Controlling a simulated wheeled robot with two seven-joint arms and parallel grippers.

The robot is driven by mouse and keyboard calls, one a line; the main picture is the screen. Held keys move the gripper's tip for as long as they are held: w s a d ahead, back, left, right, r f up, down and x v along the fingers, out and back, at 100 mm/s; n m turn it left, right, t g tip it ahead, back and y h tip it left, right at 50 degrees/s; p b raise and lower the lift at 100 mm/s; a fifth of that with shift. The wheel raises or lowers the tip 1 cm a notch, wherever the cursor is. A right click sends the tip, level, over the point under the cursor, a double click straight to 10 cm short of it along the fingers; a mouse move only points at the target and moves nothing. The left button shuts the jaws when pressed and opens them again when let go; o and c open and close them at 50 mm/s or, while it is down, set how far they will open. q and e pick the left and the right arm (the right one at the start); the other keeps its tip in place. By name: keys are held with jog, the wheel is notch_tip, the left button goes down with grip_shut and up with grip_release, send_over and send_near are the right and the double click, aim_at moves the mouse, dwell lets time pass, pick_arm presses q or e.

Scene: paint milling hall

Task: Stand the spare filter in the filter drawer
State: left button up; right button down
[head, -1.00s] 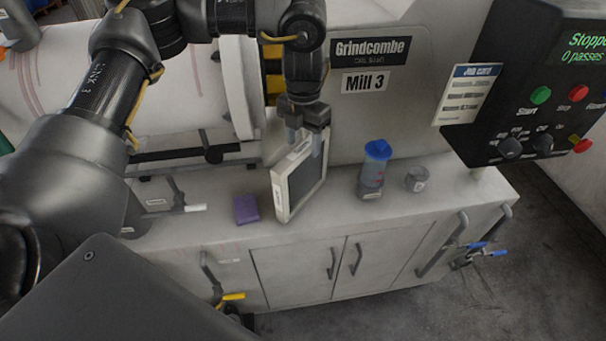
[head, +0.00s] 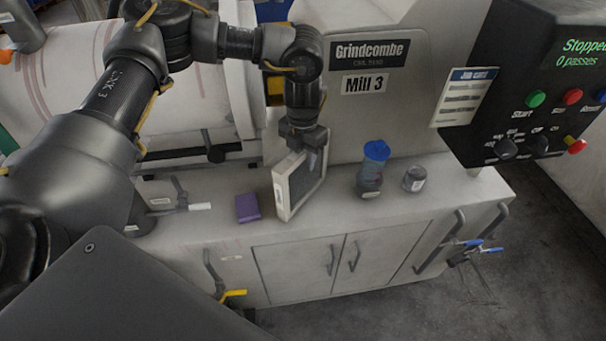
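The spare filter (head: 301,185), a dark panel in a pale frame, stands upright on the cabinet top, in the middle of the head view. My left gripper (head: 304,155) points down over its top edge. One finger shows against the dark face; the other is mostly hidden at the filter's top. I cannot tell whether the fingers press on the filter. My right gripper is not in view. I cannot make out an open filter drawer.
A purple block (head: 247,207) lies left of the filter. A blue-lidded bottle (head: 371,172) and a small jar (head: 414,179) stand to its right. The control box (head: 530,100) overhangs the right end. Cabinet doors (head: 300,270) below are shut.

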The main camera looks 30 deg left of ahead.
pick_arm(q)
grip_shut()
